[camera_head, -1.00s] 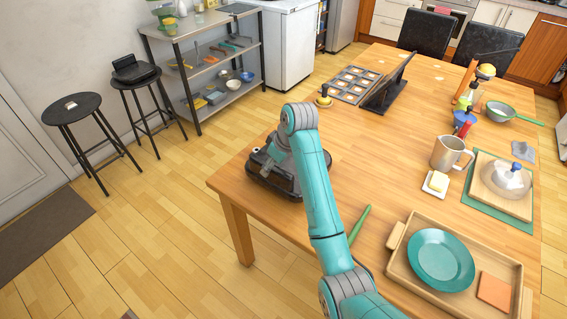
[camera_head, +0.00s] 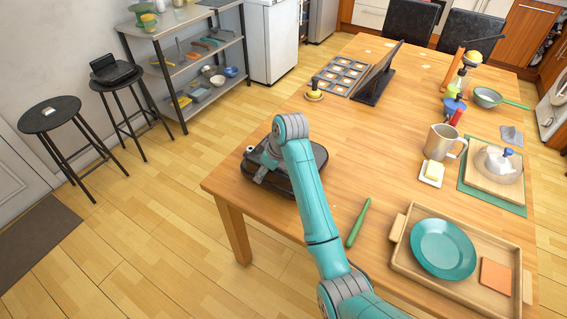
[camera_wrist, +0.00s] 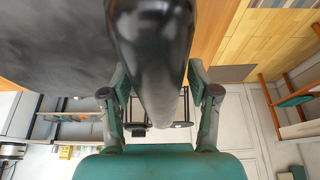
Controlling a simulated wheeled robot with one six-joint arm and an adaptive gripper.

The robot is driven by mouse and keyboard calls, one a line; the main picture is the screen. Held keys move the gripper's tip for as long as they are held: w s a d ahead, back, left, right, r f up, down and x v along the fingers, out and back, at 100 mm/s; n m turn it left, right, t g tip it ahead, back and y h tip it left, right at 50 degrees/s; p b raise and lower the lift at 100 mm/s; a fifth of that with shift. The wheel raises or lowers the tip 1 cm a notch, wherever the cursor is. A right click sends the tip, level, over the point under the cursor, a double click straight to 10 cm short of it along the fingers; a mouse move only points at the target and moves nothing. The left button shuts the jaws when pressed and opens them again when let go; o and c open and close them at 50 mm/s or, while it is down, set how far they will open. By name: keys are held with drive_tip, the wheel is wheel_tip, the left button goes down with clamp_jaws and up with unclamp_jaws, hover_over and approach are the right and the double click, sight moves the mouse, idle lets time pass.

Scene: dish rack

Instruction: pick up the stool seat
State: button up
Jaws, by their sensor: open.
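Two black stools stand at the left in the head view. The left stool's round seat (camera_head: 38,122) has a small pale item on it. The other stool's seat (camera_head: 101,85) carries a black object (camera_head: 116,71). My arm hides part of the tray-like thing.
A metal shelf (camera_head: 190,50) stands behind the stools. The floor (camera_head: 150,210) between stools and table is clear.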

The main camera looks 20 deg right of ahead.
drive_tip(key=shift+f, duration=0.1)
idle(0.3)
clamp_jaws()
